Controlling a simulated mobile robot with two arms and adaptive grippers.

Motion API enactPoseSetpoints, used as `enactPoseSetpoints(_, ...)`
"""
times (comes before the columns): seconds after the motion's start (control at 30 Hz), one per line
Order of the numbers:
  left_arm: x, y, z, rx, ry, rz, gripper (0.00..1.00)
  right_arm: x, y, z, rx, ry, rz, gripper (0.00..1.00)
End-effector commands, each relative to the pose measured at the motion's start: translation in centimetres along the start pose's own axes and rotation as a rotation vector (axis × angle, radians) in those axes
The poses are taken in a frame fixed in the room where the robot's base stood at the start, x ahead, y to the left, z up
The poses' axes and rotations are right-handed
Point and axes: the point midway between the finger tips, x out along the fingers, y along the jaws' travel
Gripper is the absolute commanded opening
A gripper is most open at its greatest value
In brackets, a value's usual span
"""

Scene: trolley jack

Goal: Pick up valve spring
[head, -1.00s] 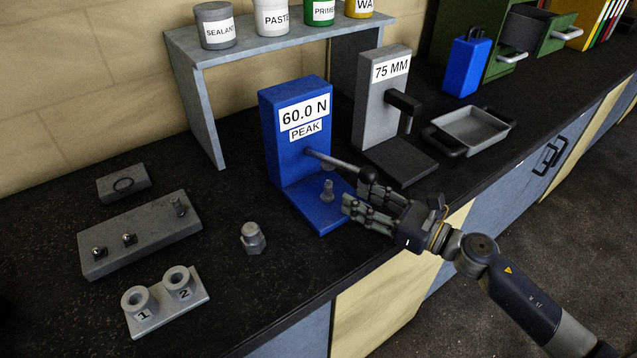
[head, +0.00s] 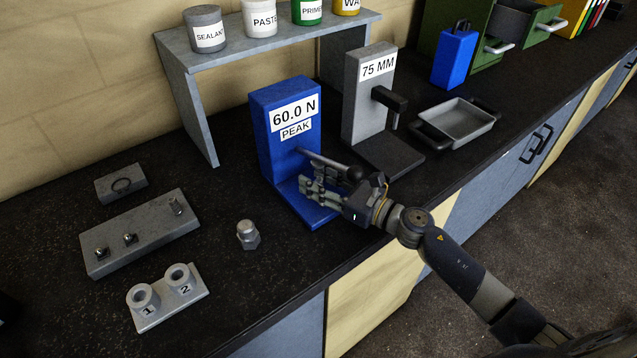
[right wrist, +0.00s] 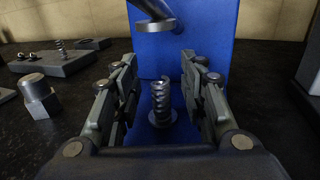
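A grey coil valve spring (right wrist: 160,100) stands upright on the blue base plate (right wrist: 180,135) of the tester, below its metal press arm, in the right wrist view. My right gripper (right wrist: 160,92) is open, with one finger on each side of the spring and a gap showing to each. In the head view my right gripper (head: 312,188) is over the base of the blue tester (head: 290,120), reading 60.0 N PEAK, and hides the spring. Another spring (head: 177,206) stands on the grey block (head: 150,235) at the left. My left gripper is not in view.
The tester's lever (head: 330,163) passes just above my right gripper. A grey 75 MM gauge (head: 365,110) and a grey tray (head: 460,122) are to the right. A hex fitting (head: 248,235) and a two-cup holder (head: 175,312) are at the left.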

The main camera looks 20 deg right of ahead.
Motion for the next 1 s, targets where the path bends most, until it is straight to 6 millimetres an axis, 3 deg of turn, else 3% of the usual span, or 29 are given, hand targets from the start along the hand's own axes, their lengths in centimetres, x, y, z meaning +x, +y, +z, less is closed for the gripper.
enactPoseSetpoints(0.07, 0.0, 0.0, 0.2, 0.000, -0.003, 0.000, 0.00, 0.0, 0.0, 0.0, 0.000, 0.000, 0.000, 0.39)
enactPoseSetpoints(0.23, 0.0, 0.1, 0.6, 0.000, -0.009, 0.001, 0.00, -0.1, 0.0, 0.0, 0.000, 0.000, -0.001, 0.03)
enactPoseSetpoints(0.67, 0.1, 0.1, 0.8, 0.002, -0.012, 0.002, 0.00, -0.1, -0.1, 0.1, -0.001, 0.000, 0.000, 0.00)
enactPoseSetpoints(0.87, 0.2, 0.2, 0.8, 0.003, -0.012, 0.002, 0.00, -0.1, -0.1, 1.5, -0.006, 0.000, 0.001, 0.00)
enactPoseSetpoints(1.0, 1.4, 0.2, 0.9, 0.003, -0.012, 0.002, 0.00, -2.6, -0.1, 0.9, 0.000, 0.004, -0.002, 0.00)
